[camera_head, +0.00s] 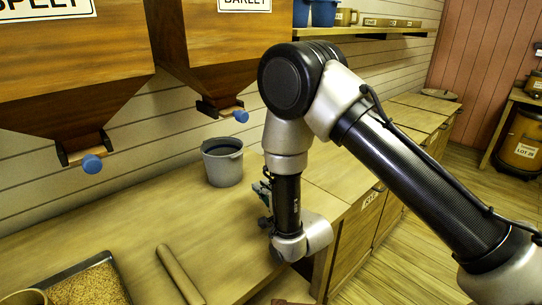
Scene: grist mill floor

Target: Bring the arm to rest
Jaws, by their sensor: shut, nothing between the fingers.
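My arm reaches in from the lower right, bends high at the middle of the picture and comes down to a wrist over the wooden counter (115,228). My gripper (262,191) is small and mostly hidden behind the wrist links. It points away toward the back of the counter, to the right of a grey bucket (223,168). The gripper is shut, and I see nothing held in it. It looks apart from the bucket, though the gap is hard to judge.
Two wooden hoppers (75,70) with blue-knobbed outlets hang above the counter. A grain tray (121,274) and a wooden roller (180,274) lie at the front left. A shelf (367,31) runs along the back wall. Wooden floor (407,266) is open at the right.

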